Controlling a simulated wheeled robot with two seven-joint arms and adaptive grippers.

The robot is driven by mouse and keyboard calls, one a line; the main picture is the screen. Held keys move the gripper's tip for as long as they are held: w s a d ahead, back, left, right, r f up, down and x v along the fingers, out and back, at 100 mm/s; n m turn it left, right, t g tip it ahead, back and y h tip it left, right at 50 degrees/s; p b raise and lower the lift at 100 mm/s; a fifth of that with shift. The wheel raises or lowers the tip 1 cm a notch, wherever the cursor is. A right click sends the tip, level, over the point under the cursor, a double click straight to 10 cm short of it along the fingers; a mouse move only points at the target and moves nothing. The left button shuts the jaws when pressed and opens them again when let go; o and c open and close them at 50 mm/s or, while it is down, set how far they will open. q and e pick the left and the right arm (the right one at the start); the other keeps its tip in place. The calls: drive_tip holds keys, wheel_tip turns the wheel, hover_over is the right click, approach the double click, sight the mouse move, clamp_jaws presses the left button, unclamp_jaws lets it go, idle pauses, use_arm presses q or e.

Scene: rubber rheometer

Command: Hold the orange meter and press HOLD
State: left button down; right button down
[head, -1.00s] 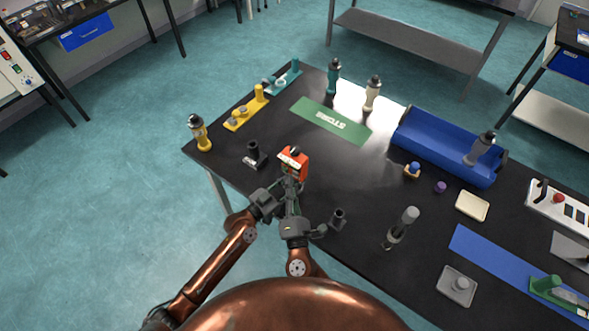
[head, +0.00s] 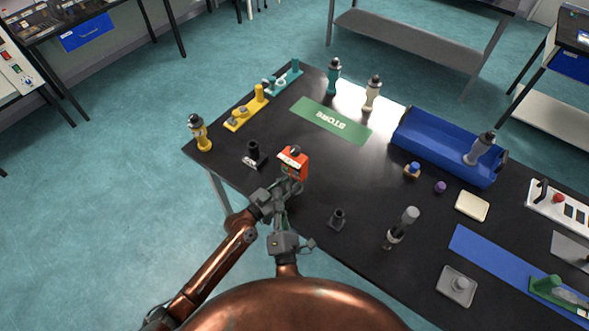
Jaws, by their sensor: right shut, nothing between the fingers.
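My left gripper (head: 290,186) is at the meter's lower, near side. Its fingers overlap the meter's near end and are partly covered, so I cannot make out their grip. My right gripper (head: 279,203) is shut and empty, just below the meter and close beside the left gripper in the picture. The HOLD button is too small to make out. I cannot tell whether the meter touches the table.
A black holder (head: 254,156) stands left of the meter, and another small black holder (head: 337,219) to its lower right. A green STORE mat (head: 331,121) lies behind. The table between mat and meter is clear.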

use_arm(q)
drive_tip(key=c, duration=1.5)
unclamp_jaws()
